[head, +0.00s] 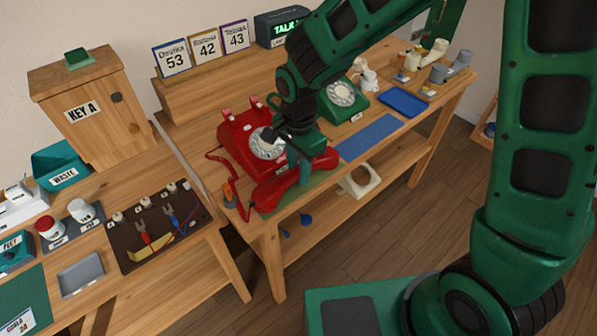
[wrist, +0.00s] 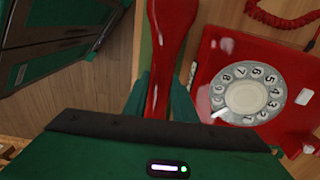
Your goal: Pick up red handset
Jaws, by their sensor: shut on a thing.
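The red handset (head: 267,194) lies in front of the red dial phone (head: 239,149), low over the green mat at the table's front edge. My gripper (head: 304,174) comes down from above and is shut on the handset's middle. In the wrist view the handset (wrist: 168,40) runs up between my gripper's green fingers (wrist: 160,95). The red phone (wrist: 215,70) with its white dial is to the right there. I cannot tell whether the handset touches the mat.
A green dial phone (head: 342,95) stands farther right, with a blue mat (head: 368,137) in front and a blue tray (head: 403,101) beyond. A red coiled cord (head: 222,160) hangs left of the red phone. Number cards (head: 206,47) stand behind. A lower shelf holds a pale ring-shaped part (head: 360,181).

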